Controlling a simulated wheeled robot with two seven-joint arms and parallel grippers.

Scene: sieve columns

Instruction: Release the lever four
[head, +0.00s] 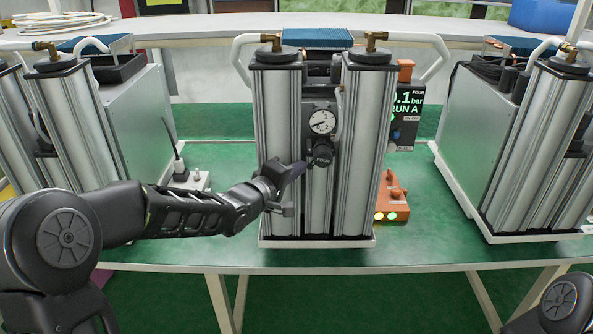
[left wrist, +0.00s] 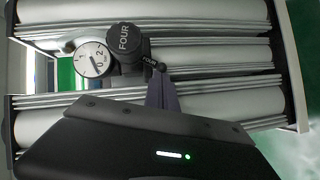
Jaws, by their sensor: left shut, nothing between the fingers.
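The middle sieve column unit (head: 275,130) stands on the green bench with a round gauge (head: 322,121) and a black knob (head: 322,153) on its front. In the left wrist view the knob (left wrist: 125,40) is marked FOUR. Beside it is a small black lever (left wrist: 150,62), also marked FOUR, with a ball end. My left gripper (head: 297,171) is shut and empty, just left of and below the knob. In the left wrist view its fingertips (left wrist: 158,82) are at the lever's ball end; I cannot tell whether they touch. My right gripper is out of view.
A display (head: 406,115) marked FOUR reads about 0.1 bar and RUN A, partly hidden by the column. An orange box (head: 397,201) with lit lamps sits at the unit's right foot.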

